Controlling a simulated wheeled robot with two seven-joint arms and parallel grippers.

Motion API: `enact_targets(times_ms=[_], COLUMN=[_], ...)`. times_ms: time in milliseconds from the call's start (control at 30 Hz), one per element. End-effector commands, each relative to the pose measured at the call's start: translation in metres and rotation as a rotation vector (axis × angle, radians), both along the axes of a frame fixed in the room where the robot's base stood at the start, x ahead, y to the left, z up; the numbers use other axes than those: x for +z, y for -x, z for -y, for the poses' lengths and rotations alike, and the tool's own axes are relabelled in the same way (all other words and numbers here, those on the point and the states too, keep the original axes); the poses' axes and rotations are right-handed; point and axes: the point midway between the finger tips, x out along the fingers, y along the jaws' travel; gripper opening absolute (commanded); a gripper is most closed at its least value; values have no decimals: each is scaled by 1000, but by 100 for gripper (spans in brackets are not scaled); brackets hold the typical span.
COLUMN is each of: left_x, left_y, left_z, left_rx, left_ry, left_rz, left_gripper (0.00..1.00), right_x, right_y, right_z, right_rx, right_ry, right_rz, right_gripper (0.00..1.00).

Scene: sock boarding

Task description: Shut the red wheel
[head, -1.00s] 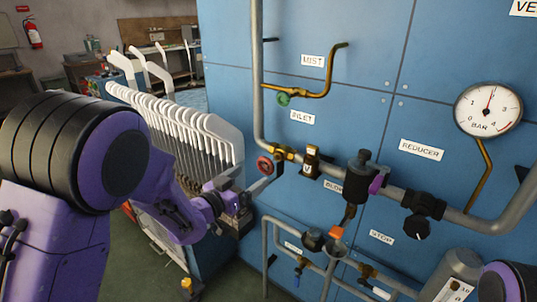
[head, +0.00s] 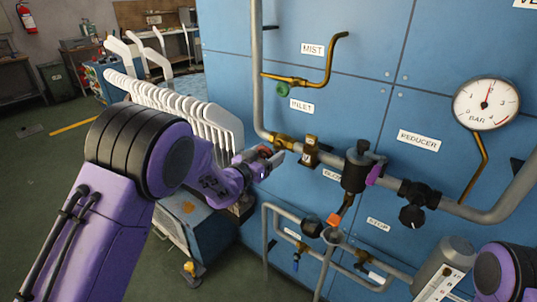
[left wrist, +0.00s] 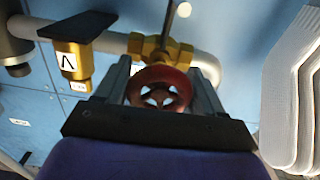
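The red wheel (head: 264,150) is on the brass inlet valve (head: 284,141), below the INLET label. In the left wrist view the red wheel (left wrist: 158,88) is seen nearly face-on, in front of its brass valve body (left wrist: 160,50). My left gripper (head: 269,158) is at the wheel and partly hides it in the head view. In the left wrist view its two fingers (left wrist: 160,84) stand apart, one on each side of the wheel. Whether they touch the rim I cannot tell. My right gripper is out of view; only a purple part of that arm shows at the lower right.
A grey pipe (head: 257,70) runs down beside the valve and on to the right. A brass fitting (head: 310,150) and black reducer (head: 355,168) stand just right of the wheel. White sock boards (head: 190,115) stand close on the left. A pressure gauge (head: 487,104) is at upper right.

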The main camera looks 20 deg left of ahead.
Motion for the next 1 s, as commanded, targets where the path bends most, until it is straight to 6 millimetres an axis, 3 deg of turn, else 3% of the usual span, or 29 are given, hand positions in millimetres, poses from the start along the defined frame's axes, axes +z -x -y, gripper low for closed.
enact_targets(times_ms=[267,567,600,667,1000], left_x=[-6,-1,-1,-2,-1], left_y=[0,0,0,0,5], left_z=[0,-1,-1,-1,-3], left_rx=[-1,1,1,1,0], left_ry=[-216,-261,-262,-261,-260], left_rz=[79,92,91,90,91], left_gripper=[36,36,73,90,90], right_x=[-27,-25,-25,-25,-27], right_y=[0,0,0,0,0], right_z=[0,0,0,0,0], right_rx=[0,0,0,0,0], right_ry=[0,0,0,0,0], right_rz=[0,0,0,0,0], right_gripper=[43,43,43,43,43])
